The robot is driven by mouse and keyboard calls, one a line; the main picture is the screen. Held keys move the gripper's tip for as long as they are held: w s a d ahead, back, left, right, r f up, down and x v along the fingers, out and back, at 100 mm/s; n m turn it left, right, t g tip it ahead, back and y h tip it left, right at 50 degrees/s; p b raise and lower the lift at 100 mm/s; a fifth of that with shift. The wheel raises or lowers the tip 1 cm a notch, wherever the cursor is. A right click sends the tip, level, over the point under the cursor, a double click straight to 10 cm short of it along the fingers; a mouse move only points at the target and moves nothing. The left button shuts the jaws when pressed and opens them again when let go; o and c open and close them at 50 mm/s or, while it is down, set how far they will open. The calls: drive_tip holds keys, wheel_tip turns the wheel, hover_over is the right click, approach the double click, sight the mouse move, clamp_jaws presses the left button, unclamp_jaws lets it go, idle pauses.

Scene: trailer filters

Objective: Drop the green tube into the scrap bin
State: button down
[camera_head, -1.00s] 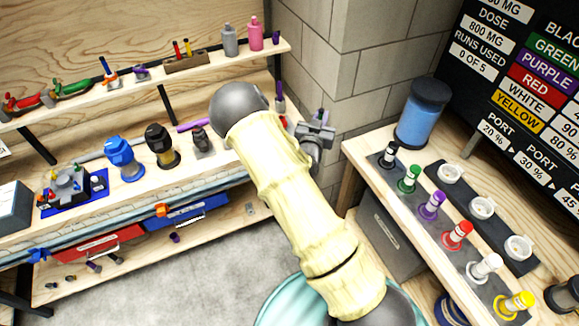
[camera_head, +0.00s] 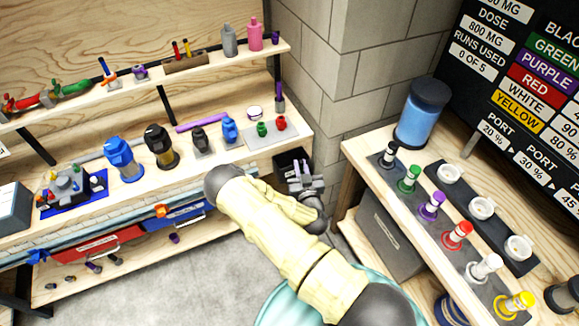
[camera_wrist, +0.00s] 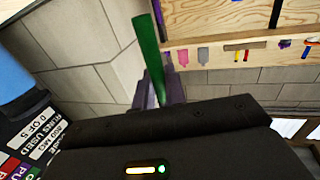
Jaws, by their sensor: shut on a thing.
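The green tube (camera_wrist: 150,48) shows in the wrist view, long and slim, gripped near one end and sticking out past the fingers. My gripper (camera_wrist: 162,92) is shut on it. In the head view my gripper (camera_head: 301,168) is low, just beyond the right end of the left workbench, near the wall corner. I cannot make out the tube in that view. A dark open-topped bin (camera_head: 282,159) sits right behind and beside my gripper and is partly hidden by it; it may be the scrap bin. I cannot tell whether the tube is over its opening.
The left workbench (camera_head: 225,160) carries blue, black and grey fittings and a pale plate with small green and red parts. A right-hand table (camera_head: 375,185) holds coloured plugs and a blue jar (camera_head: 424,115). A grey container (camera_head: 388,232) stands beneath it.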

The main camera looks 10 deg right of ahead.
idle(0.5)
drive_tip(key=s+f, duration=0.3)
drive_tip(key=s, duration=0.5)
drive_tip(key=shift+s+f, duration=0.15)
drive_tip(key=shift+s, duration=0.25)
